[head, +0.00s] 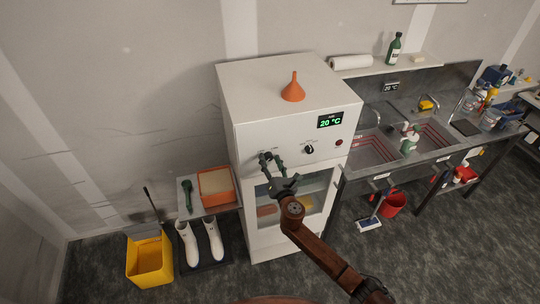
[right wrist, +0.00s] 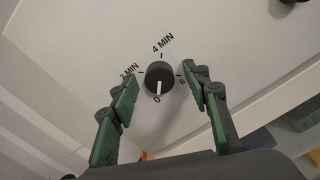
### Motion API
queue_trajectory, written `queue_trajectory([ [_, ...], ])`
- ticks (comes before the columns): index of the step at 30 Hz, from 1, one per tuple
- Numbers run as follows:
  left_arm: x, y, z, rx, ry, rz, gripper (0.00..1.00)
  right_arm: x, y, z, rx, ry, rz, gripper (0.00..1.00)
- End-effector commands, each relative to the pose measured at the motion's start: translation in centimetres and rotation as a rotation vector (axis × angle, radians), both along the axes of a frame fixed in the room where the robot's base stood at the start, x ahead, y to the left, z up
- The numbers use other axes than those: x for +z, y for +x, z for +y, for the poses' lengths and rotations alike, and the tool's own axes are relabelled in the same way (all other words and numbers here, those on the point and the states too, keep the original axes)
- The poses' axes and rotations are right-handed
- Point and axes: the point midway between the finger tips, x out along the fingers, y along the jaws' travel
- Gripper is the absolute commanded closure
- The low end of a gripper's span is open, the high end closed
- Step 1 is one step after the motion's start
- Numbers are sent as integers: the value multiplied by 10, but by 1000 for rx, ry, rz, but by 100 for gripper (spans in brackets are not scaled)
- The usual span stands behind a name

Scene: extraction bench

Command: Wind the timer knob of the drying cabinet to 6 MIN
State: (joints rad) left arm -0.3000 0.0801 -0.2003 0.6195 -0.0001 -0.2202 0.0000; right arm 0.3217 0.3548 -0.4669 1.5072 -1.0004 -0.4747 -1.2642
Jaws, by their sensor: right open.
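The white drying cabinet (head: 243,118) stands in the middle of the head view. Its timer knob (right wrist: 159,77) is round and dark with a white pointer line. The pointer is at the 0 mark; 2 MIN, 4 MIN and a partly covered 6 are printed around it. My right gripper (head: 271,160) is open at the cabinet's front panel. In the right wrist view its green-padded fingers stand on either side of the knob, with gaps to it. In the head view the gripper hides the timer knob. My left gripper is not in view.
A second dark knob (head: 309,150) and a green display (head: 330,121) reading 20 °C are on the panel. An orange funnel (head: 293,88) stands on the cabinet. A yellow bucket (head: 149,259) and white boots (head: 188,243) are left; a sink bench (head: 440,146) is right.

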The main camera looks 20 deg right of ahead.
Motion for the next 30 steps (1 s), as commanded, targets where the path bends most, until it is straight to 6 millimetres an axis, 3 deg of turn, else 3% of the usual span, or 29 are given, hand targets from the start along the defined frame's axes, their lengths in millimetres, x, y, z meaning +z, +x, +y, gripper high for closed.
queue_trajectory([
  [1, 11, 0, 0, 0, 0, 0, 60, 5, 0, -1, -1, -82, -1, 56],
  [13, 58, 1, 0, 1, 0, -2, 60, 4, 0, 0, 0, -660, -22, 56],
  [21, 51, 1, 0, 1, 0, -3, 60, -1, 0, 0, -1, -937, -32, 56],
  [30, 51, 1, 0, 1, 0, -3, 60, -1, 0, 0, 0, -986, -33, 56],
])
